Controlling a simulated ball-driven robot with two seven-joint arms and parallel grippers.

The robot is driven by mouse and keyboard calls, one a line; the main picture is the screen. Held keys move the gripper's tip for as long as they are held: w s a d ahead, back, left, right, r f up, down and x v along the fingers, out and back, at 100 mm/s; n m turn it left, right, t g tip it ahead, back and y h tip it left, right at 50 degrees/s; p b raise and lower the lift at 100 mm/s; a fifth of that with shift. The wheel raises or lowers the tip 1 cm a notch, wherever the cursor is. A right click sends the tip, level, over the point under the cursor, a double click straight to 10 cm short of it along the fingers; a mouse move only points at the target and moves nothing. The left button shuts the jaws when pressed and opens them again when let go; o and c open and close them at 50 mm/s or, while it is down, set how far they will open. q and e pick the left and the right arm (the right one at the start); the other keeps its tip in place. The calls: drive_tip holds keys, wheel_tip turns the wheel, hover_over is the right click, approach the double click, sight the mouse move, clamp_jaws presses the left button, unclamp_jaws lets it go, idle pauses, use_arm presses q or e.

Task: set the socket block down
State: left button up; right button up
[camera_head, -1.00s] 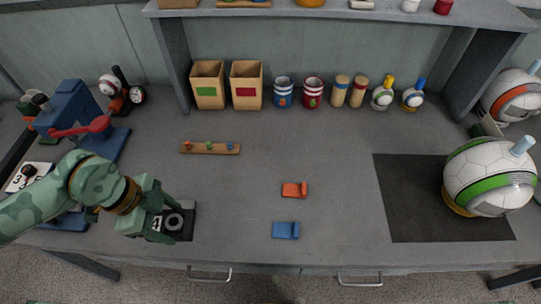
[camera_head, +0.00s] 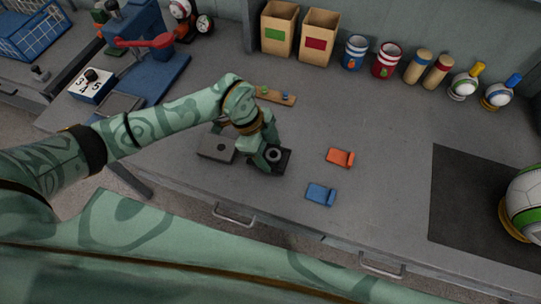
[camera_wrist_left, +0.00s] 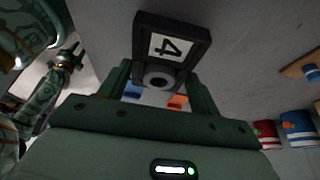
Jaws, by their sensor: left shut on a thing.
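The socket block (camera_head: 283,165) is a dark block with a grey ring in its top. It shows close up in the left wrist view (camera_wrist_left: 198,50), with a white "4" label and the ring between my fingers. My left gripper (camera_head: 263,152) is shut on it from the far left side and hides part of it. The block is at or just over the grey worktop; I cannot tell whether it touches. My right gripper (camera_wrist_left: 70,56) shows small at the left of the wrist view, too small to tell its jaws.
A grey block with a hole (camera_head: 215,148) is just left of my left gripper. An orange piece (camera_head: 340,157) and a blue piece (camera_head: 320,194) lie to the right. A wooden peg strip (camera_head: 276,96) is behind. A blue press (camera_head: 150,65) stands back left. The worktop's front edge is near.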

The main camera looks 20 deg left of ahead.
sight(267, 153)
use_arm(q)
wheel_tip(267, 153, down, 4)
drive_tip(key=shift+w+d+r+b, duration=0.1)
drive_tip(key=shift+r+b, duration=0.15)
drive_tip(key=shift+b, duration=0.35)
drive_tip(key=shift+r, duration=0.1)
drive_tip(key=o, duration=1)
drive_tip(key=p+v, duration=0.3)
drive_tip(key=v, duration=0.9)
